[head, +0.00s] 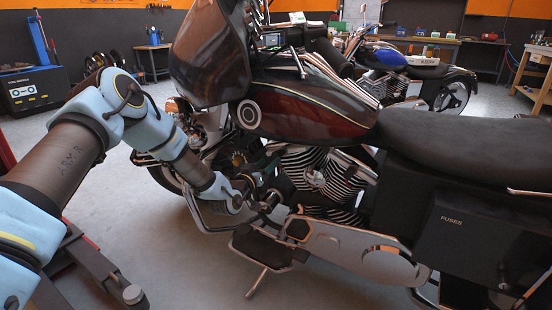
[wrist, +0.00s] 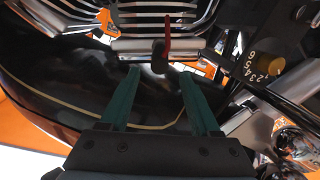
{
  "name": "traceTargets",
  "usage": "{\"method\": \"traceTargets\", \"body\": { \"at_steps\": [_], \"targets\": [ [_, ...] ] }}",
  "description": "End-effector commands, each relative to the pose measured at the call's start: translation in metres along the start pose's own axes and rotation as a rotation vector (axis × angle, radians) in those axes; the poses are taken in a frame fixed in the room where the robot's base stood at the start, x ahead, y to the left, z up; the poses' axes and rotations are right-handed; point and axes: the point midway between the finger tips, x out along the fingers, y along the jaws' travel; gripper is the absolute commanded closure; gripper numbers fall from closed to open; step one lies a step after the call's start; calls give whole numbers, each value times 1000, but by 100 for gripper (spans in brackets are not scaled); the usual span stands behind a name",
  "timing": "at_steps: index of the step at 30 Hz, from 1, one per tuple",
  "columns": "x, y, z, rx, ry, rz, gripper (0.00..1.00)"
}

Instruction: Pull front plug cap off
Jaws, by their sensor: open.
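The front plug cap (wrist: 160,57) is a small dark cap with a red lead (wrist: 168,32), seen in the wrist view in front of the finned engine cylinder (wrist: 165,16). My gripper (wrist: 160,75) has two green fingers, spread apart and empty. The cap lies between and just beyond the fingertips in the picture, and I see no contact. In the head view my gripper (head: 268,163) reaches in beside the engine (head: 318,170), below the dark red tank (head: 305,108). The cap cannot be made out there.
The dark tank panel with a gold line (wrist: 75,105) lies close behind my fingers in the wrist view. A numbered dial with a yellow knob (wrist: 297,67) and chrome pipes are at the right. The black seat (head: 450,145) and fuse box (head: 480,230) show in the head view.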

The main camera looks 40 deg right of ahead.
Motion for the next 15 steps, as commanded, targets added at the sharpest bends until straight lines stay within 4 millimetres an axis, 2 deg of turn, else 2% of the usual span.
{"method": "traceTargets", "body": {
  "at_steps": [1,6,10,15],
  "targets": [
    [11,0,0,0,3,1,37],
    [40,0,1,0,1,0,37],
    [55,-1,1,0,0,-1,37],
    [65,0,0,0,-1,-1,37]
  ]
}}
